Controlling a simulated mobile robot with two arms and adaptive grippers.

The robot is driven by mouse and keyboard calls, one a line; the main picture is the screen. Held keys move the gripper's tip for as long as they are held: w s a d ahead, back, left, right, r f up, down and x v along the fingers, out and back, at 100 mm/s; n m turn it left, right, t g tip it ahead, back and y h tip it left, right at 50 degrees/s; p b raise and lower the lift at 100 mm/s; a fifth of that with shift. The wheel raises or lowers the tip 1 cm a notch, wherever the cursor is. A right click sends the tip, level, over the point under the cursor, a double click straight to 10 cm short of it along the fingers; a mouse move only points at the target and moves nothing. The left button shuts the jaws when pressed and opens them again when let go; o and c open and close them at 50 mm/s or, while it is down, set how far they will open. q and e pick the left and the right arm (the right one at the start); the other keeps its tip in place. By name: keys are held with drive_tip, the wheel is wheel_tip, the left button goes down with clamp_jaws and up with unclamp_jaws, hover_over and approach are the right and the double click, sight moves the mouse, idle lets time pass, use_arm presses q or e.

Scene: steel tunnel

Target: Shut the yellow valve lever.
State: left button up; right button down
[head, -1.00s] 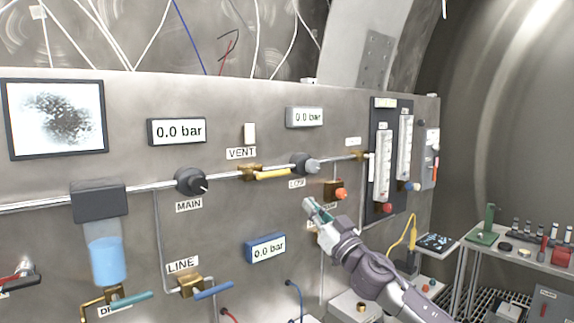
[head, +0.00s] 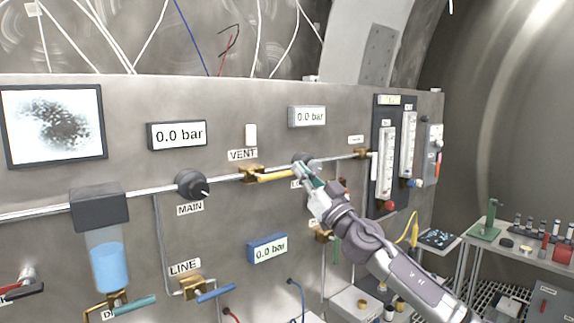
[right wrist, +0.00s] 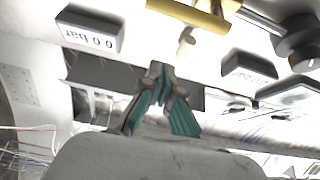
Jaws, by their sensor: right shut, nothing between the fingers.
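The yellow valve lever (head: 279,176) lies horizontally, roughly along the pipe, to the right of its brass valve body (head: 250,174) under the VENT label. My right gripper (head: 299,170) is shut and empty, its teal fingertips just past the lever's right end. I cannot tell whether they touch it. In the right wrist view the yellow lever (right wrist: 188,14) crosses the top edge, apart in the picture from my shut gripper (right wrist: 157,70). My left gripper is not in view.
The black LOP-side knob (head: 302,158) is just behind my right fingers. The MAIN knob (head: 192,184), a blue-handled LINE valve (head: 214,293) and a blue gauge (head: 267,249) are on the panel.

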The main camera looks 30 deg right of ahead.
sight(287, 173)
drive_tip(key=p+x, duration=0.2)
drive_tip(key=x, duration=0.3)
drive_tip(key=shift+w+f+b, duration=0.2)
drive_tip(key=shift+f+b, duration=0.1)
drive_tip(key=shift+f, duration=0.35)
drive_tip(key=shift+w+f+b, duration=0.25)
drive_tip(key=shift+f+b, duration=0.1)
drive_tip(key=shift+f, duration=0.3)
drive_tip(key=shift+w+f+b, duration=0.2)
drive_tip(key=shift+f+b, duration=0.1)
drive_tip(key=shift+f, duration=0.35)
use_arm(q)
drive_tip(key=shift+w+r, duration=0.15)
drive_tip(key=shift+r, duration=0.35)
use_arm(e)
drive_tip(key=shift+a, duration=0.1)
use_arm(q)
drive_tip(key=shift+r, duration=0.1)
use_arm(e)
drive_tip(key=shift+m, duration=0.3)
use_arm(q)
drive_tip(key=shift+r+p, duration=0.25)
drive_tip(key=shift+p, duration=0.15)
use_arm(e)
drive_tip(key=shift+h, duration=0.4)
